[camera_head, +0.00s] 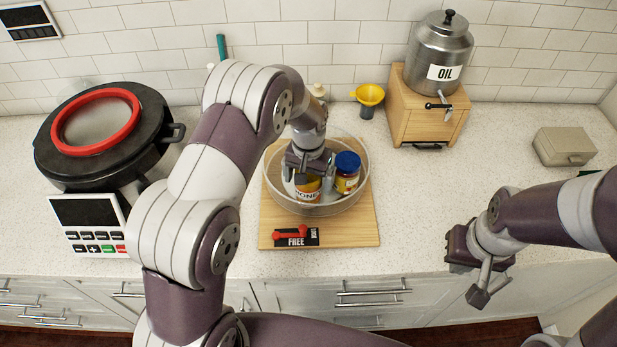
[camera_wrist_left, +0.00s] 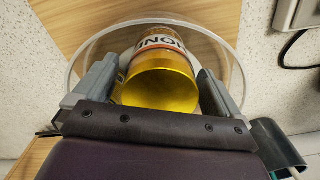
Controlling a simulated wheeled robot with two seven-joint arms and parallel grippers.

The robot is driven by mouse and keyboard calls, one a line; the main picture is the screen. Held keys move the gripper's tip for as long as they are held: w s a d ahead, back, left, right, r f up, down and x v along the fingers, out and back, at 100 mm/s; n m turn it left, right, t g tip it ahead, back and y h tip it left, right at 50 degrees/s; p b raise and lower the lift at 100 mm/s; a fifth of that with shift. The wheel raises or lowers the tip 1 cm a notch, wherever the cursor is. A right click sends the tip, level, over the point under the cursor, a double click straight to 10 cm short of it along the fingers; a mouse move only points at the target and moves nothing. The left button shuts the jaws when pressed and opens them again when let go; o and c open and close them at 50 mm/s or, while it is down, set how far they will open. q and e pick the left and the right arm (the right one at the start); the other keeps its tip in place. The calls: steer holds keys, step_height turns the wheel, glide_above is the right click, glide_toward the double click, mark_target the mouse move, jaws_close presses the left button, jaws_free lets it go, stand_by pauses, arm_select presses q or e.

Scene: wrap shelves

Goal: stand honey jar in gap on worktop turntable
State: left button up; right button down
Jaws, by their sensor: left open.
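The honey jar (camera_head: 307,195) has a gold lid and a white label with dark letters. It stands upright on the clear-rimmed round turntable (camera_head: 321,209), towards its left front. My left gripper (camera_head: 307,178) is over it from above, open, with one finger on each side of the jar. In the left wrist view the gold lid of the honey jar (camera_wrist_left: 160,85) lies between the fingers, with space showing beside it. A jar with a blue lid (camera_head: 347,172) stands on the turntable to the right. My right gripper (camera_head: 474,280) is empty and looks open, near the worktop's front edge.
A black cooker (camera_head: 100,140) is at left. A wooden box with an oil canister (camera_head: 438,60) and a yellow funnel (camera_head: 368,95) stand behind. The worktop to the right is mostly clear.

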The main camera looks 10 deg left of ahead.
arm_select(q)
steer(key=shift+r+b, duration=0.3)
steer(key=shift+r, duration=0.2)
step_height(320, 180, up, 6)
steer(key=shift+w+f+b, duration=0.1)
steer(key=shift+f+b, duration=0.1)
steer(key=shift+b, duration=0.7)
step_height(320, 180, up, 6)
steer(key=shift+f+p, duration=0.25)
steer(key=shift+p, duration=0.75)
steer(key=shift+s+a+r, duration=0.1)
steer(key=shift+s+r, duration=0.05)
steer(key=shift+s, duration=0.2)
steer(key=s+a+f, duration=0.1)
steer(key=s+a, duration=0.1)
steer(key=s, duration=0.7)
steer(key=s+a+n+t, duration=0.1)
steer(key=s+a, duration=0.1)
steer(key=s, duration=0.7)
steer(key=shift+s+f, duration=0.3)
steer(key=shift+f, duration=0.1)
